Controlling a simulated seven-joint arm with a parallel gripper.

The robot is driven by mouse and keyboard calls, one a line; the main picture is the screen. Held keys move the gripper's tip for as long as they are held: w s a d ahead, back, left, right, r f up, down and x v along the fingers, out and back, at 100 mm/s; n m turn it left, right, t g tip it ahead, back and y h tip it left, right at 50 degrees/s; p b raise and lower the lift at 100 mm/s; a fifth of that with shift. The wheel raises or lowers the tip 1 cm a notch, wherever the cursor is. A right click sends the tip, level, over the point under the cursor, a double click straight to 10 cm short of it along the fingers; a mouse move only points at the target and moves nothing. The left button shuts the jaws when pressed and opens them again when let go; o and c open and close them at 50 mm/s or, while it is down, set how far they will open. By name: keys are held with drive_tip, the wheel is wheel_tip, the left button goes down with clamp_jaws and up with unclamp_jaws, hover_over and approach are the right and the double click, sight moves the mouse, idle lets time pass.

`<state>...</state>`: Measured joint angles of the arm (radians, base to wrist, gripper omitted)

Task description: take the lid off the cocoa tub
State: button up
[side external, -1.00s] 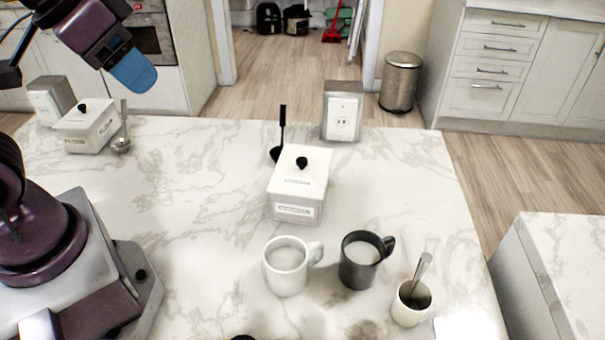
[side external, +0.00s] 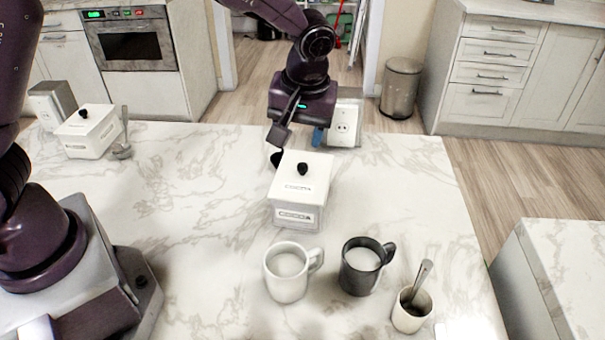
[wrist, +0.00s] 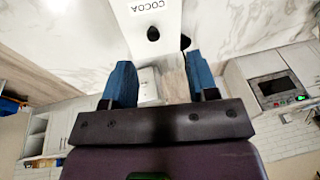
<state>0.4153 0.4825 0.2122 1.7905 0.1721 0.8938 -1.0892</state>
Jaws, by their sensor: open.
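The cocoa tub (side external: 297,214) is a white square box labelled COCOA, standing on the marble counter. Its white lid (side external: 318,170) is on, with a round black knob (side external: 302,169) in the middle. In the wrist view the lid (wrist: 172,14) and knob (wrist: 153,34) show at the top, beyond the blue fingertips. My gripper (side external: 299,138) is above the far side of the tub, behind the knob in the side view. In the wrist view my gripper (wrist: 160,74) has its fingers apart with nothing between them.
A white mug (side external: 286,273), a black mug (side external: 360,268) and a cup with a spoon (side external: 411,310) stand in front. Another lidded tub (side external: 91,140) is far left.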

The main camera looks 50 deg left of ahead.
sight(303, 165)
drive_tip(key=w+a+f+n, duration=0.1)
drive_tip(key=f, duration=0.2)
drive_tip(key=w+a+f+n, duration=0.1)
drive_tip(key=f+n, duration=0.1)
drive_tip(key=f, duration=0.2)
drive_tip(key=w+a+f+n, duration=0.1)
drive_tip(key=w+f, duration=0.1)
drive_tip(key=f, duration=0.2)
drive_tip(key=shift+a+f+n+t, duration=0.25)
drive_tip(key=shift+a+n+t, duration=0.05)
drive_tip(key=shift+n+t, duration=0.1)
drive_tip(key=c, duration=1)
